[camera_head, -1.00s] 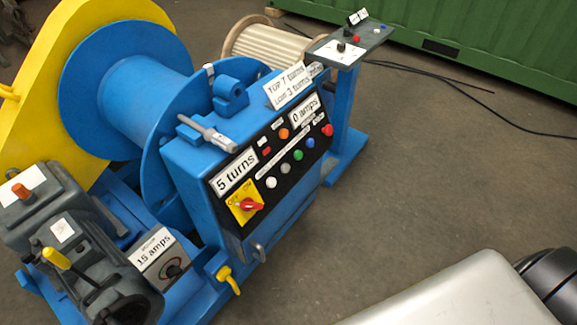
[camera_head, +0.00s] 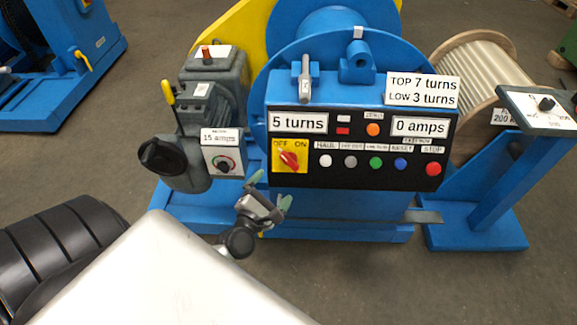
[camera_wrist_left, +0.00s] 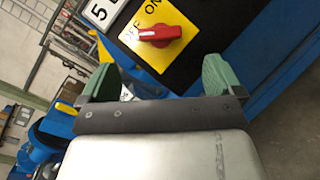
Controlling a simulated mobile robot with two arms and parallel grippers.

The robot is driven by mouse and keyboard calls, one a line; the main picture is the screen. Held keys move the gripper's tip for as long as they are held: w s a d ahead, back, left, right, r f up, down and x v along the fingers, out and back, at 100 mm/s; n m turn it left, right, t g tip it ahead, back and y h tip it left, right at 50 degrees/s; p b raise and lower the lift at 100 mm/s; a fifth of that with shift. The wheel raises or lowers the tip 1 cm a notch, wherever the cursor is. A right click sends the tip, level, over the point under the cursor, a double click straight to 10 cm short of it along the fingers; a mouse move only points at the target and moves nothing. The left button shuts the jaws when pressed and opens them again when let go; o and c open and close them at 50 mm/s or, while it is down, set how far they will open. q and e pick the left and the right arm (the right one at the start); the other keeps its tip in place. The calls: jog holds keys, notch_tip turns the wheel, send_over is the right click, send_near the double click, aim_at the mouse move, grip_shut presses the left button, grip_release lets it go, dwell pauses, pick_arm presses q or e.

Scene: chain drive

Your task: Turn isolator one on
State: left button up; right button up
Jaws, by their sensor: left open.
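The isolator is a red rotary knob (camera_head: 289,158) on a yellow plate (camera_head: 277,167) marked OFF and ON. It sits at the left end of the black control panel. One end of the knob points toward OFF. My left gripper (camera_head: 269,194) is below and slightly left of it, open and empty, with green fingertips apart from the panel. In the left wrist view the red knob (camera_wrist_left: 160,36) is beyond and between the two green fingers of my left gripper (camera_wrist_left: 160,77), near the upper edge. My right gripper is not in view.
White, grey, green, blue and red buttons (camera_head: 375,163) line the panel right of the isolator. A grey motor (camera_head: 205,110) with a dial box (camera_head: 223,161) marked 15 amps stands at left. A pedestal (camera_head: 510,170) stands at right. Open floor lies in front.

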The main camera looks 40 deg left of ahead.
aim_at(288, 164)
pick_arm(q)
jog(key=w, duration=0.2)
jog(key=w+a, duration=0.1)
jog(key=w, duration=0.2)
jog(key=shift+w, duration=0.15)
jog(key=w, duration=0.3)
jog(key=shift+w+a+f, duration=0.1)
jog(key=shift+w+a, duration=0.1)
jog(key=shift+w, duration=0.2)
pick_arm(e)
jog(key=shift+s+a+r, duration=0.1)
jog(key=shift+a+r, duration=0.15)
pick_arm(q)
jog(key=shift+c, duration=0.3)
